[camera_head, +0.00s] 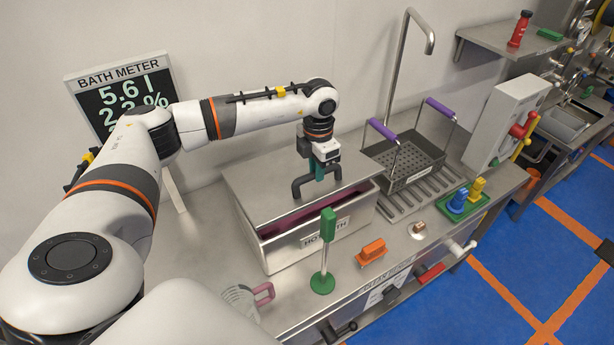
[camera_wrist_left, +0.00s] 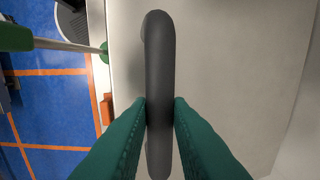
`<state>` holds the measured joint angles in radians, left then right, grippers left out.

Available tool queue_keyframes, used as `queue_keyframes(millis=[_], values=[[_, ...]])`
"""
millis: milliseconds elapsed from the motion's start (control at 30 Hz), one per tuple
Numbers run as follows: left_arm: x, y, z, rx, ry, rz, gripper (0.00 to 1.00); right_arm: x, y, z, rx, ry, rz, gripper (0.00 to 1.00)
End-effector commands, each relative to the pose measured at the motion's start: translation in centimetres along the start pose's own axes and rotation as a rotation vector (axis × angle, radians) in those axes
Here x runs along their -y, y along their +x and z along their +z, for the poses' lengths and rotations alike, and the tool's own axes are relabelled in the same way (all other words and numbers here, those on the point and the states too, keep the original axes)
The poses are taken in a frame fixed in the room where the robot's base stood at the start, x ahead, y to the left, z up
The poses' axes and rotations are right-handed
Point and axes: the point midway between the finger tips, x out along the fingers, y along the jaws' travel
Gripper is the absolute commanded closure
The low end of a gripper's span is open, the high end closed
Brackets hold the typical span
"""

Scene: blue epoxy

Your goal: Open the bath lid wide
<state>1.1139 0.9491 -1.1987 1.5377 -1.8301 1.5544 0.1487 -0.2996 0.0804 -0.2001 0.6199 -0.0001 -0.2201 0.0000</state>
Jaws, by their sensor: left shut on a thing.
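The hot bath (camera_head: 317,235) is a steel box on the counter with a label on its front. Its flat steel lid (camera_head: 255,180) is raised a little at the front, and a dark pinkish inside shows through the gap. A dark handle (camera_head: 298,187) stands on the lid. My left gripper (camera_head: 319,172) is at the handle. In the left wrist view, its green fingers (camera_wrist_left: 160,115) are shut on the dark handle (camera_wrist_left: 160,60), one on each side, above the pale lid (camera_wrist_left: 225,70). My right gripper is not in view.
A green-topped stand (camera_head: 326,240) and an orange block (camera_head: 371,250) stand before the bath. A perforated basket (camera_head: 412,165) with purple grips is to its right. A bath meter sign (camera_head: 120,95) stands behind at left. A pink-handled item (camera_head: 250,295) lies at front left.

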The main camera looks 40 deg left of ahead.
Motion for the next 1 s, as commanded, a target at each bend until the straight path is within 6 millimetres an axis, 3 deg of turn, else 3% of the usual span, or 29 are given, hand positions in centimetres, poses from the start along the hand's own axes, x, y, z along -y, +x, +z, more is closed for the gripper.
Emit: queue_keyframes(millis=[267, 800, 1000], values=[[0.2, -0.3, 0.0, -0.002, -0.003, -0.003, 0.95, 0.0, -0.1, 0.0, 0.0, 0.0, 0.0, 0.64], [2.6, -4.3, 0.0, -0.003, -0.005, -0.004, 0.95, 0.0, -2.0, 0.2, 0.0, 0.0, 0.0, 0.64], [2.9, -4.8, 0.0, -0.002, -0.004, -0.004, 0.95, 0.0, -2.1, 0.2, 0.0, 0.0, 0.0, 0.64]])
